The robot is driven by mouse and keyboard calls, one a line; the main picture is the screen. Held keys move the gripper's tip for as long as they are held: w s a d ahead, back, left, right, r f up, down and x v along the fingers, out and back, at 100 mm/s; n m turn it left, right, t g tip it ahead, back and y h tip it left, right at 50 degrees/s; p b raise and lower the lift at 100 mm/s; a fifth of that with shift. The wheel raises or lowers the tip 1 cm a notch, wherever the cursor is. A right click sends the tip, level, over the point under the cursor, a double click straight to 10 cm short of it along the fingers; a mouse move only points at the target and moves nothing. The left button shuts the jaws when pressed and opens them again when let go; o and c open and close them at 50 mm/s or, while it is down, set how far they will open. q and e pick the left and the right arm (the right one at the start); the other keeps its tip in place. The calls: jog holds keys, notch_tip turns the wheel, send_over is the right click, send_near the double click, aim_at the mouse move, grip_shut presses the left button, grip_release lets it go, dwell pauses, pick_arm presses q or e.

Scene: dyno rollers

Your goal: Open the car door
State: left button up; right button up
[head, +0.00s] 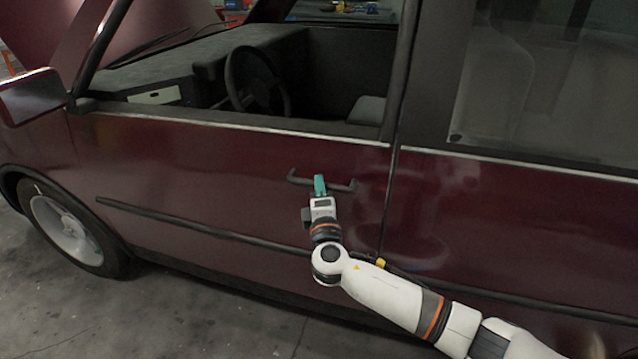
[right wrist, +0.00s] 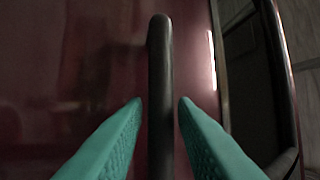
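The car's front door (head: 220,170) is dark red and sits flush with the body, its window open. Its dark bar handle (head: 345,186) is near the door's rear edge. My right gripper (head: 320,180) is at the middle of the handle. In the right wrist view the handle (right wrist: 160,50) runs between the two teal fingers of my right gripper (right wrist: 161,102). The fingers are apart, with a gap on each side of the bar. My left gripper is not in view.
The side mirror (head: 32,96) sticks out at the left, and the front wheel (head: 65,230) is below it. The rear door (head: 520,220) is at the right. The concrete floor (head: 170,315) beside the car is clear.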

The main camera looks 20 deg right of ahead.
jog(key=shift+x, duration=0.9)
grip_shut()
jog(key=shift+s, duration=0.1)
